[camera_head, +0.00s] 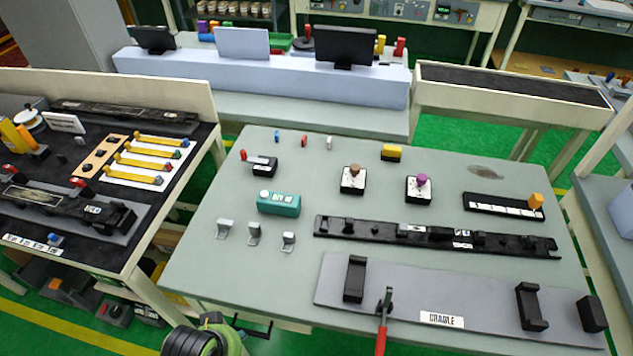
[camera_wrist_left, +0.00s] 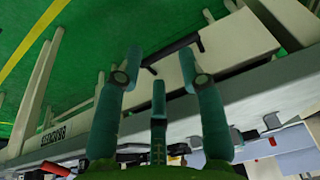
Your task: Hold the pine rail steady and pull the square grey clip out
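A long black rail (camera_head: 375,233) lies across the middle of the table in the head view, with several dark clips or blocks along it. No pine-coloured rail shows. A small greyish block (camera_head: 402,229) sits on the rail left of its middle; I cannot tell whether it is the square grey clip. My right gripper is not in view.
A grey cradle board (camera_head: 385,290) with black end blocks lies in front of the rail. A red-handled clamp (camera_head: 382,325) is at its front edge. A teal box (camera_head: 278,203) and two button boxes (camera_head: 353,180) stand behind. Bare tabletop is at the left front.

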